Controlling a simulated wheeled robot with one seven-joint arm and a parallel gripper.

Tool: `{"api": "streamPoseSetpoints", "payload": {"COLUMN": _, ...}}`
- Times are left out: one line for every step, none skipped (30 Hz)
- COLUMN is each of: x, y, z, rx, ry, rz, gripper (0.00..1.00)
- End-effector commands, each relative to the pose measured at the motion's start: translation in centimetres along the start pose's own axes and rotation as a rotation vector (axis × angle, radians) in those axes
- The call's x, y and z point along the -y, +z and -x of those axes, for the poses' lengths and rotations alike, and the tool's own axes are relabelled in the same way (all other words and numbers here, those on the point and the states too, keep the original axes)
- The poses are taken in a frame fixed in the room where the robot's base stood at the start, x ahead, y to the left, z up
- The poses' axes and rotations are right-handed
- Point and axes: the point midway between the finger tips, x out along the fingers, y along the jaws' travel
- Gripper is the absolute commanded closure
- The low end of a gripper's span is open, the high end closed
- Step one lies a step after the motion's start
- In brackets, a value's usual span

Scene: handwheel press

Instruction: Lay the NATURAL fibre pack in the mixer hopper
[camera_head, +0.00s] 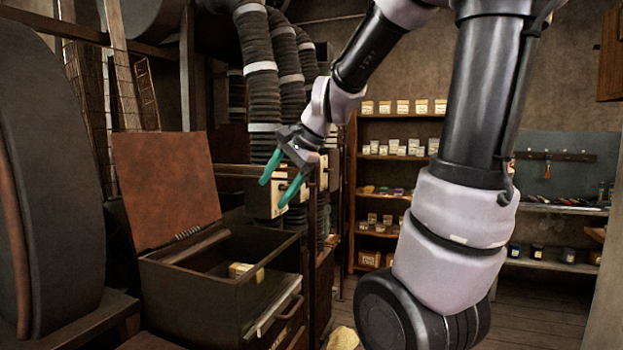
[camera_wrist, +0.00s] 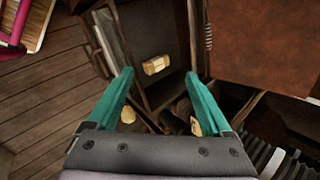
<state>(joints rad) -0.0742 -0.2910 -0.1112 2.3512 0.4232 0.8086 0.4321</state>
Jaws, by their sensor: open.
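The mixer hopper (camera_head: 190,298) is an open dark metal box at lower left, with its rust-brown lid (camera_head: 165,188) swung up behind it. In the wrist view the hopper (camera_wrist: 178,22) lies below my gripper and the lid (camera_wrist: 262,40) is on the right. A small pale yellow pack (camera_head: 245,271) lies inside the hopper; it also shows in the wrist view (camera_wrist: 156,65). Its label is too small to read. My gripper (camera_head: 278,186) is above the hopper, its green fingers apart and empty; they also show in the wrist view (camera_wrist: 159,75). The pack is clear of the fingers.
A pale yellow lump (camera_head: 342,338) is low beside the hopper's right side. Ribbed hoses (camera_head: 262,80) hang behind the hopper. Shelves (camera_head: 400,160) with several small packages and a tool bench (camera_head: 560,208) stand at the back. Plank floor (camera_wrist: 45,110) is open on the wrist view's left.

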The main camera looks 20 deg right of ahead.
Motion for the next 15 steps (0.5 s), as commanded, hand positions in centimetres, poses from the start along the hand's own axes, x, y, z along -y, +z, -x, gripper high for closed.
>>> {"api": "streamPoseSetpoints", "payload": {"x": -0.8, "y": 0.8, "z": 1.8, "rx": -0.024, "ry": -0.009, "rz": 0.105, "gripper": 0.16}}
{"api": "streamPoseSetpoints", "payload": {"x": -1.4, "y": 1.2, "z": 2.7, "rx": -0.038, "ry": -0.007, "rz": 0.167, "gripper": 0.16}}
{"api": "streamPoseSetpoints", "payload": {"x": -2.1, "y": 1.7, "z": 3.8, "rx": -0.060, "ry": -0.004, "rz": 0.251, "gripper": 0.16}}
{"api": "streamPoseSetpoints", "payload": {"x": -2.8, "y": 2.0, "z": 4.5, "rx": -0.077, "ry": 0.000, "rz": 0.314, "gripper": 0.16}}
{"api": "streamPoseSetpoints", "payload": {"x": -3.4, "y": 2.4, "z": 5.2, "rx": -0.093, "ry": 0.005, "rz": 0.374, "gripper": 0.16}}
{"api": "streamPoseSetpoints", "payload": {"x": -4.1, "y": 2.7, "z": 6.1, "rx": -0.117, "ry": 0.011, "rz": 0.449, "gripper": 0.16}}
{"api": "streamPoseSetpoints", "payload": {"x": -4.7, "y": 2.9, "z": 6.7, "rx": -0.135, "ry": 0.018, "rz": 0.502, "gripper": 0.16}}
{"api": "streamPoseSetpoints", "payload": {"x": -5.3, "y": 3.1, "z": 7.2, "rx": -0.152, "ry": 0.026, "rz": 0.552, "gripper": 0.16}}
{"api": "streamPoseSetpoints", "payload": {"x": -5.9, "y": 3.4, "z": 7.9, "rx": -0.173, "ry": 0.036, "rz": 0.612, "gripper": 0.16}}
{"api": "streamPoseSetpoints", "payload": {"x": -6.4, "y": 3.5, "z": 8.3, "rx": -0.187, "ry": 0.043, "rz": 0.652, "gripper": 0.16}}
{"api": "streamPoseSetpoints", "payload": {"x": -6.8, "y": 3.6, "z": 8.6, "rx": -0.200, "ry": 0.051, "rz": 0.687, "gripper": 0.16}}
{"api": "streamPoseSetpoints", "payload": {"x": -7.3, "y": 3.7, "z": 9.0, "rx": -0.216, "ry": 0.060, "rz": 0.727, "gripper": 0.16}}
{"api": "streamPoseSetpoints", "payload": {"x": -7.6, "y": 3.8, "z": 9.2, "rx": -0.226, "ry": 0.065, "rz": 0.752, "gripper": 0.16}}
{"api": "streamPoseSetpoints", "payload": {"x": -7.8, "y": 3.8, "z": 9.4, "rx": -0.233, "ry": 0.071, "rz": 0.773, "gripper": 0.16}}
{"api": "streamPoseSetpoints", "payload": {"x": -8.1, "y": 3.8, "z": 9.6, "rx": -0.241, "ry": 0.077, "rz": 0.794, "gripper": 0.16}}
